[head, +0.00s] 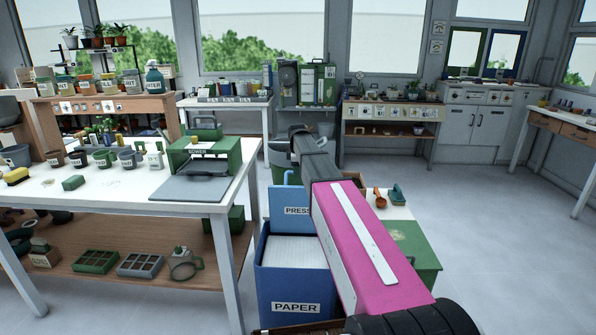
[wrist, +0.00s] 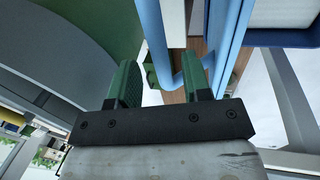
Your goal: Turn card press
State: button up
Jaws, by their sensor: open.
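A blue bin marked PAPER (head: 295,270) stands on the floor right of the workbench. A light blue panel marked PRESS (head: 283,196) rises behind its white top. My arm partly hides both. My gripper (wrist: 161,82) is open and empty, with its two green fingers apart. In the wrist view, a blue bent bar (wrist: 158,45) shows between and beyond the fingers. I cannot tell whether it touches them. In the head view, my gripper's dark end is above and behind the PRESS panel, and its fingers are not clear.
The white workbench (head: 105,190) at left holds a green machine (head: 205,152) with a grey plate, and several labelled pots. A low green-sided stand (head: 415,245) with small tools is right of my arm. Open grey floor (head: 500,250) lies at right.

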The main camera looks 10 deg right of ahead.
jog(key=shift+x, duration=0.75)
